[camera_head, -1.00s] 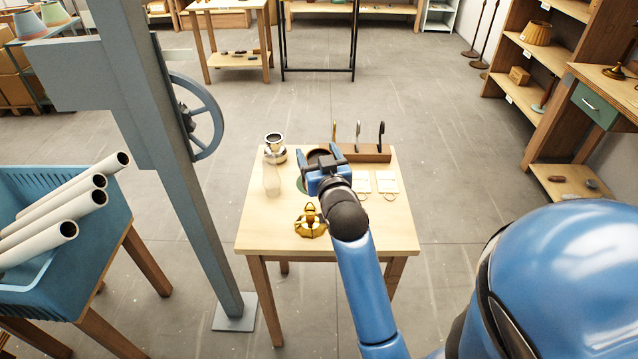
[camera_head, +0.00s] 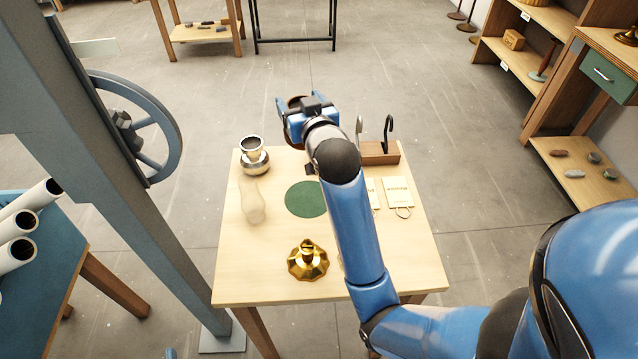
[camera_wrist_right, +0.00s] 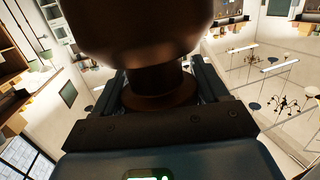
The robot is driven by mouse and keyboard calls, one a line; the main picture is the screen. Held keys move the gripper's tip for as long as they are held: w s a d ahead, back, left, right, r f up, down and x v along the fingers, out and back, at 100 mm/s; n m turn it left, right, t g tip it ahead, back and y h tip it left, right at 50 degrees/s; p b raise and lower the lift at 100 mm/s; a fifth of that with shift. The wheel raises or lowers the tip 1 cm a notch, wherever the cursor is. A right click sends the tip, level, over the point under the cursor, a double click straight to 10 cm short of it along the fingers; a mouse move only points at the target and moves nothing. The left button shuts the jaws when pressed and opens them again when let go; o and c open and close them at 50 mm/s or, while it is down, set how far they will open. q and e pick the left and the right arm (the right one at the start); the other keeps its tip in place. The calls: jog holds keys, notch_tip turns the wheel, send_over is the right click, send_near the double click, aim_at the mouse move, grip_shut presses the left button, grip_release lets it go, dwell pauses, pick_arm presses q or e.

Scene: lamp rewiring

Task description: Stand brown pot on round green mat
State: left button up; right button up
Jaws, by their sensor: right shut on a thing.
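The round green mat (camera_head: 306,199) lies flat and bare on the wooden table, partly covered by my right arm. My right gripper (camera_head: 300,108) is beyond the mat in the head view, over the table's far edge. It is shut on the brown pot (camera_head: 295,101), which shows only as a brown sliver behind the jaws. In the right wrist view the dark brown pot (camera_wrist_right: 145,28) fills the top, its narrow part between the fingers (camera_wrist_right: 160,88). My left gripper is not in view.
A silver-necked vessel (camera_head: 254,155) and a clear glass piece (camera_head: 252,201) stand left of the mat. A gold fitting (camera_head: 307,262) is in front. A wooden hook rack (camera_head: 379,153) and paper tags (camera_head: 397,191) are to the right. A grey post (camera_head: 95,150) rises left.

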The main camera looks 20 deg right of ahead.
jog(key=shift+d+f, duration=0.2)
jog(key=shift+d, duration=0.05)
jog(key=shift+s+f, duration=0.15)
jog(key=shift+f, duration=0.2)
notch_tip(320, 180, down, 20)
jog(key=shift+s+r, duration=0.1)
jog(key=shift+r, duration=0.15)
jog(key=shift+a, duration=0.1)
